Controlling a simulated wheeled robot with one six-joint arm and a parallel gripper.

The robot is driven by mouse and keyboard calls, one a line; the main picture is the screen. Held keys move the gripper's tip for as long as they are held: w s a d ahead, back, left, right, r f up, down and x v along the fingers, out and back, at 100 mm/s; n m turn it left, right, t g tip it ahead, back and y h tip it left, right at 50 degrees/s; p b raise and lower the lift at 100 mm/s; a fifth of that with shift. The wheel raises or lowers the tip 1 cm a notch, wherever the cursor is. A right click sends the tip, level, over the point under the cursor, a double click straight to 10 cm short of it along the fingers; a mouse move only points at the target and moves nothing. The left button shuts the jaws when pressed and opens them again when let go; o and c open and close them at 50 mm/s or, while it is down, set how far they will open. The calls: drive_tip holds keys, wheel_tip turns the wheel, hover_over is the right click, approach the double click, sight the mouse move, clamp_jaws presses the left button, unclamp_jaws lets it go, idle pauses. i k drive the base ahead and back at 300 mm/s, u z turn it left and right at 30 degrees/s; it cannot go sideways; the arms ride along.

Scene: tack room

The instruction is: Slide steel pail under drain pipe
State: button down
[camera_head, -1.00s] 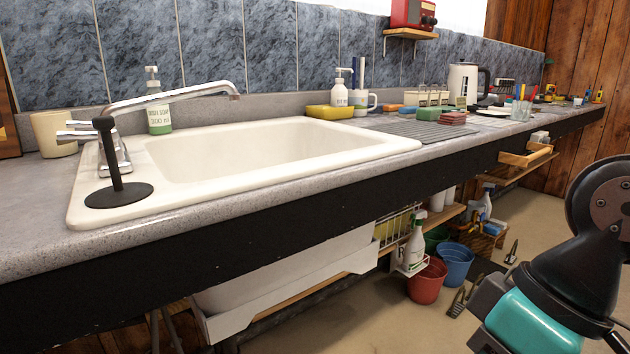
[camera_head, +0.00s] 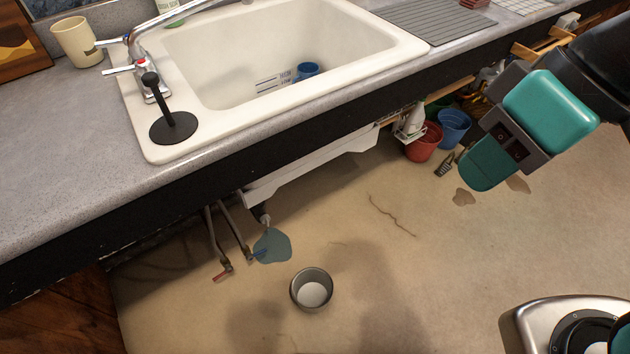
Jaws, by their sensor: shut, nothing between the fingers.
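The steel pail (camera_head: 301,277), small, round and upright, stands on the floor in front of the sink cabinet. Its open top faces up and shows a pale inside bottom. A short grey drain pipe (camera_head: 265,218) comes down under the sink, behind and to the left of the pail. A blue-grey puddle (camera_head: 272,246) lies on the floor below the pipe's end. The pail stands apart from the puddle, nearer to me. My gripper (camera_head: 487,166), at the teal and grey arm end, is shut and empty, well up and right of the pail. Its fingertips are hard to make out.
Two thin pipes (camera_head: 223,240) with red and blue handles hang left of the drain. The counter edge (camera_head: 210,190) overhangs the pipe area. A red bucket (camera_head: 423,142) and a blue bucket (camera_head: 454,126) stand farther right. The floor around the pail is clear.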

sight(312, 289)
drive_tip(key=u, duration=0.75)
drive_tip(key=k, duration=1.15)
drive_tip(key=u, duration=0.35)
drive_tip(key=i, duration=0.6)
drive_tip(key=z, duration=1.3)
